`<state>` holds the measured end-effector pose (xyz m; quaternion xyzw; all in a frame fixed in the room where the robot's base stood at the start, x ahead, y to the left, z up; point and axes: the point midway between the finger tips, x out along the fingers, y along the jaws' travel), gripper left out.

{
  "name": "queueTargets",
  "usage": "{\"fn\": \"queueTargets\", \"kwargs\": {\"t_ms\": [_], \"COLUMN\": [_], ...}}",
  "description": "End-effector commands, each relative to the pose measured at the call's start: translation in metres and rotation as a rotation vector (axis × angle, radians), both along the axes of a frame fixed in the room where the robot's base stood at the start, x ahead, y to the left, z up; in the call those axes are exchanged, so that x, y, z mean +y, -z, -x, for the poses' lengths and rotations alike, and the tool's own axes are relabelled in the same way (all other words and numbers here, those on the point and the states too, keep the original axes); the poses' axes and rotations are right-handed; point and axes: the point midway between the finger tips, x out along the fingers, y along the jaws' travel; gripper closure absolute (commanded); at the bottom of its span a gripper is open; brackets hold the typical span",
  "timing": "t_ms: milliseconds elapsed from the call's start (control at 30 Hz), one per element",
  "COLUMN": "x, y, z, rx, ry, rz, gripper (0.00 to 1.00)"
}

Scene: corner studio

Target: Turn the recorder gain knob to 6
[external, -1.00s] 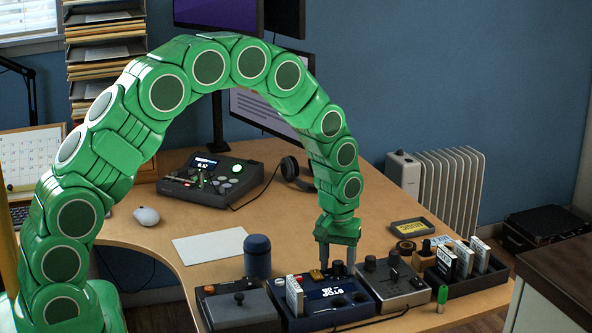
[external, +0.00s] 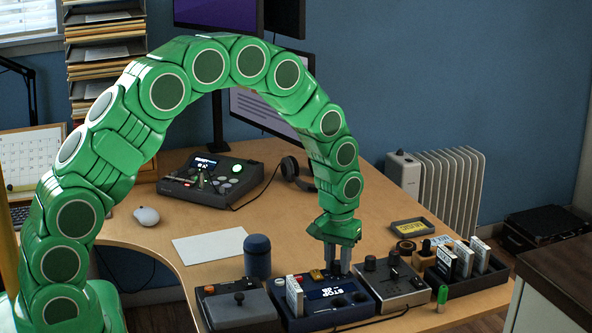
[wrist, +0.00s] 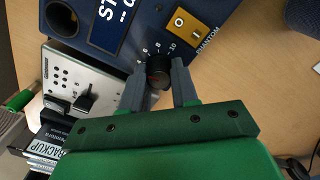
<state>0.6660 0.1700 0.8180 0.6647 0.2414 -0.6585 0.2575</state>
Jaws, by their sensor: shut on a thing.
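The recorder is a dark blue box (external: 362,309) with a lit display reading STOP, on the near part of the desk; its blue top also shows in the wrist view (wrist: 144,22). The gain knob (wrist: 158,70) is small, round and black, with white scale marks that include 8 and 10. My gripper (wrist: 159,82) has one finger on each side of the knob and is shut on it. In the external view my gripper (external: 339,266) points down at the recorder's back edge, and its fingers hide the knob. I cannot make out the number at the knob's pointer.
An orange PHANTOM switch (wrist: 179,22) is close to the knob. A dark blue cylinder (external: 257,256) stands behind. Desk behind the recorder is mostly clear.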

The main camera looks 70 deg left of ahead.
Motion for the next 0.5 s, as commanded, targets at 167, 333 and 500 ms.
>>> {"fn": "queueTargets", "kwargs": {"t_ms": [167, 333, 500], "x": [-0.0009, -0.0006, -0.0004], "y": [0.0001, 0.0001, 0.0000], "z": [-0.0001, 0.0000, 0.0000], "rx": [0.000, 0.001, 0.001], "ry": [0.139, 0.262, 0.362], "rz": [0.000, 0.002, 0.001], "gripper": [1.00, 1.00, 1.00]}}
